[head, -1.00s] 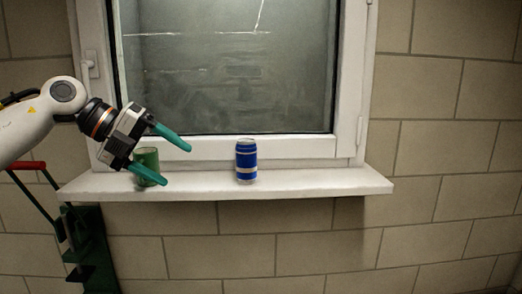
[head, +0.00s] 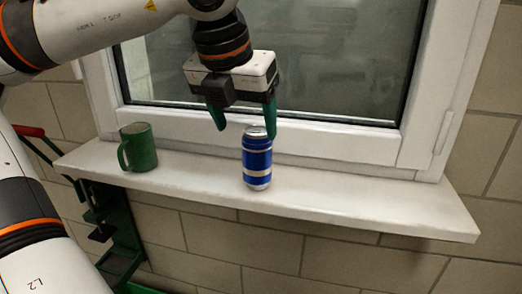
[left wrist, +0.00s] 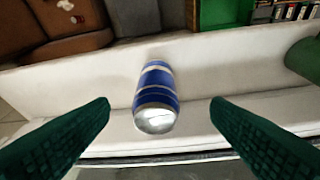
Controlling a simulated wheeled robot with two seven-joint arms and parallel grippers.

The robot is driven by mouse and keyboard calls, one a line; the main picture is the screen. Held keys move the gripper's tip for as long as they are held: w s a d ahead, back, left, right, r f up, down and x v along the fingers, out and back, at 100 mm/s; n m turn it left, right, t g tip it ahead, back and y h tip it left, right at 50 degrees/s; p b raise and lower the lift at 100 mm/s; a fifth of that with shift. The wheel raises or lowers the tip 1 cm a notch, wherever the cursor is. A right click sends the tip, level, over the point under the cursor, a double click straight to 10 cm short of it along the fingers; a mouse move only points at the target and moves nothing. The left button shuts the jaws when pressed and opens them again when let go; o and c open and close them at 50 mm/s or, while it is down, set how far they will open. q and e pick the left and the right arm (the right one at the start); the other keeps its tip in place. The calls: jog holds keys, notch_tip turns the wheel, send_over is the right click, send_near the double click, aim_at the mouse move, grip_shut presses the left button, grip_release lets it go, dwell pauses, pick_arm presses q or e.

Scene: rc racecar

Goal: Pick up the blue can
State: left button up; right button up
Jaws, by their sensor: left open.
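The blue can (head: 257,160) with silver bands stands upright on the white window sill, right of the green mug. My left gripper (head: 245,122) is above the sill and points down, its green fingers open at the top of the can. One finger overlaps the can's upper edge in the head view. In the left wrist view the can (left wrist: 155,95) lies between and beyond the two open fingers (left wrist: 160,112), with a clear gap on both sides. Nothing is held. My right gripper is not in view.
A green mug (head: 138,148) stands on the left part of the white sill (head: 370,203). The window frame (head: 345,146) rises close behind the can. The sill right of the can is clear. A green stand with a red handle is at the lower left.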

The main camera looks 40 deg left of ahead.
aim_at(261, 165)
pick_arm(q)
jog(key=p+x, duration=0.1)
jog(key=x, duration=0.1)
jog(key=w+p+x, duration=0.1)
jog(key=x, duration=0.1)
jog(key=shift+w+f, duration=0.1)
jog(key=shift+f, duration=0.05)
jog(key=p+x, duration=0.1)
jog(key=x, duration=0.2)
jog(key=shift+w+f, duration=0.1)
jog(key=shift+f, duration=0.05)
jog(key=shift+w+a+f, duration=0.1)
jog(key=shift+f, duration=0.05)
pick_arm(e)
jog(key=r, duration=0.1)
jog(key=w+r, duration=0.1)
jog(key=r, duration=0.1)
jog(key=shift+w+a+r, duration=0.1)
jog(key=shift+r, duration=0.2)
